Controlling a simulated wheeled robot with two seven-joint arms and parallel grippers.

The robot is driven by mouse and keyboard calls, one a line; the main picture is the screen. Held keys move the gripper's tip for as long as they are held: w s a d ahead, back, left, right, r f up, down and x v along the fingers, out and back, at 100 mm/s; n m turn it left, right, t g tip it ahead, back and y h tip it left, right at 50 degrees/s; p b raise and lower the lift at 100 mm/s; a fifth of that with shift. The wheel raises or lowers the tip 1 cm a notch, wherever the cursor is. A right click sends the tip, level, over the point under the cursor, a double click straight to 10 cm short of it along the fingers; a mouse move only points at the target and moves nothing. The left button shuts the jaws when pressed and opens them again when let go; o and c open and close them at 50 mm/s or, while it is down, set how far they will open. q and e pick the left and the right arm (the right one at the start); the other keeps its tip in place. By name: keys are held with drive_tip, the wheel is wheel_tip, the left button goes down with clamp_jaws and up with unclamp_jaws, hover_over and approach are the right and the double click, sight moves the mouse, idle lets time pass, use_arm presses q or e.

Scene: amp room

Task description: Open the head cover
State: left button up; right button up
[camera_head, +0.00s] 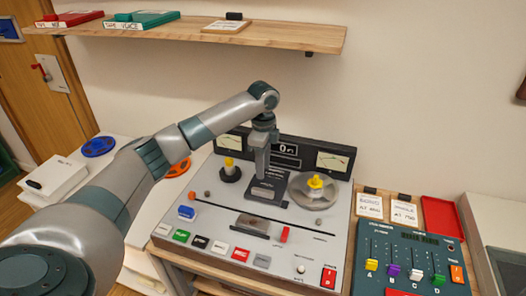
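A grey-white tape machine (215,258) stands in the middle of the head view. A small metallic block with a dark front (252,224) sits low in the middle of its deck, and looks like the head cover; I cannot tell for sure whether it is open or closed. A dark labelled plate (268,190) lies above it, between the reel hubs. My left gripper (261,172) points down just over this dark plate, above and apart from the metallic block. Its fingers are seen edge-on, so their opening is unclear. My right gripper is not in view.
A clear reel with a yellow hub (313,194) is right of the gripper, a black-and-yellow hub (230,171) left. Coloured keys line the machine's front. A teal mixer (412,255) stands right. A wooden shelf (200,36) hangs above.

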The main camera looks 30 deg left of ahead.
use_arm(q)
wheel_tip(320, 180, up, 7)
drive_tip(key=b, duration=0.1)
idle(0.8)
